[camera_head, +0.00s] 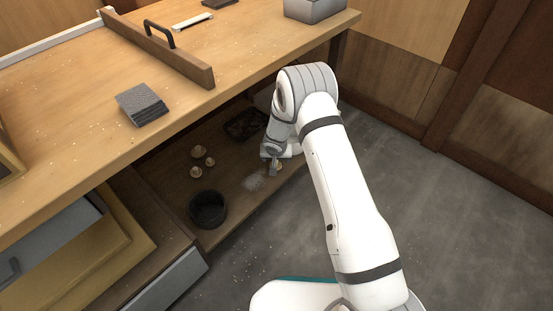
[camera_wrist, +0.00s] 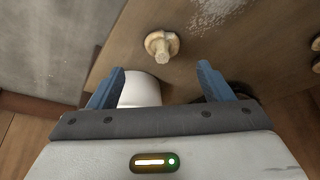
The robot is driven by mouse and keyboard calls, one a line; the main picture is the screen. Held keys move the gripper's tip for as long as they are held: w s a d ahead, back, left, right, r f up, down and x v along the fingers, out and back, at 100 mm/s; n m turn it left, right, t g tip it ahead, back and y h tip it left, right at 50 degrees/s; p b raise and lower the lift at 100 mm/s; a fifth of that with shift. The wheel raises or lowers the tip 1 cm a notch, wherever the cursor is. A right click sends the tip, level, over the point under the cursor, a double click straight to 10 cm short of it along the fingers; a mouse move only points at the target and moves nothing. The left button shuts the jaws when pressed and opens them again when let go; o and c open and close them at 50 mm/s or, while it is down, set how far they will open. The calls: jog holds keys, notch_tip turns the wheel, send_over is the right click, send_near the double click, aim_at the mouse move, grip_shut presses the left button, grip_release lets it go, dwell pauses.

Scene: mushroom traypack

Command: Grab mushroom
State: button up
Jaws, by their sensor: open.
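A pale mushroom (camera_wrist: 161,46) lies on the wooden lower shelf (camera_wrist: 240,55), with its stem toward my gripper. My gripper (camera_wrist: 161,68) is open, with its two blue fingers apart. In the wrist view the mushroom shows just beyond the fingertips, midway between them and not gripped. In the head view my gripper (camera_head: 273,170) is low over the shelf's right part, and a mushroom (camera_head: 279,166) shows partly beside it. Several other mushrooms (camera_head: 199,152) sit farther left on the shelf. Another mushroom (camera_wrist: 316,45) is cut off at the wrist view's right edge.
A round black pot (camera_head: 208,210) stands near the shelf's front edge. A dark tray (camera_head: 245,125) lies farther back. Pale grains (camera_head: 253,183) are scattered on the shelf. The wooden countertop (camera_head: 235,93) overhangs the shelf. Grey floor (camera_head: 450,200) is open at right.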

jog(key=x, duration=0.3)
jog(key=shift+w+a+f, duration=0.1)
jog(key=shift+w, duration=0.25)
jog(key=shift+b+x, duration=0.3)
jog(key=shift+x, duration=2.1)
jog(key=shift+a, duration=0.15)
jog(key=shift+c, duration=0.3)
jog(key=c, duration=0.7)
